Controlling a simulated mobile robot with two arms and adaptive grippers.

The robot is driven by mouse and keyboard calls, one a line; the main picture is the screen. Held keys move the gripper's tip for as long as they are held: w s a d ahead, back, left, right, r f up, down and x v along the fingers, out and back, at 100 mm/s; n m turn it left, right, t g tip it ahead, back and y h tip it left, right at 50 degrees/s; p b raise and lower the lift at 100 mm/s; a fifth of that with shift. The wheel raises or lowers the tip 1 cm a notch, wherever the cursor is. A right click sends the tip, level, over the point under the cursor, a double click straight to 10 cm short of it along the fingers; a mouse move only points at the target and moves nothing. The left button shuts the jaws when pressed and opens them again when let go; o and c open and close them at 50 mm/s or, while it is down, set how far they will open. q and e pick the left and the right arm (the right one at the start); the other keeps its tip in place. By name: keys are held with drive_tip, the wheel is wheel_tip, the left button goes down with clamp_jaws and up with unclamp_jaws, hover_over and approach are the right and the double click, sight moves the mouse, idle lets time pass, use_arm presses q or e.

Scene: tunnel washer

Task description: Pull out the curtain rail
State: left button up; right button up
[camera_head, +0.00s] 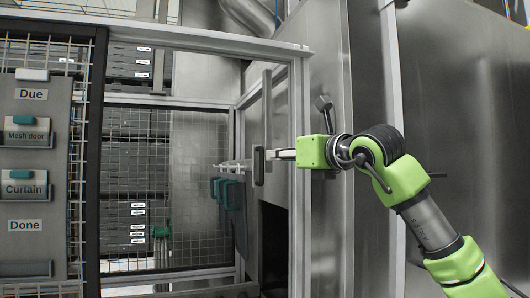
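What looks like the curtain rail (233,163) is a short pale horizontal bar beside the steel washer wall, with teal pieces (231,192) close below it. An upright dark handle-like piece (259,166) stands at its right end. My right gripper (274,154) comes in from the right on a green wrist, with its pale fingers pointing left at the dark piece. The fingertips are at or very near this piece. I cannot tell whether they touch it or how far apart they are. My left gripper is out of view.
A metal frame post (300,190) stands close to my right wrist. A mesh panel (85,160) at left carries a board (28,185) with "Due", "Mesh door", "Curtain" and "Done" labels. Dark stacked units (136,190) stand behind mesh. A steel wall (465,110) fills the right.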

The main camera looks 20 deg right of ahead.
sight(263, 157)
drive_tip(key=p+x, duration=0.3)
drive_tip(key=x, duration=0.4)
drive_tip(key=shift+w+a+r, duration=0.1)
drive_tip(key=shift+w, duration=0.3)
drive_tip(key=shift+w+a, duration=0.1)
drive_tip(key=shift+w, duration=0.35)
clamp_jaws()
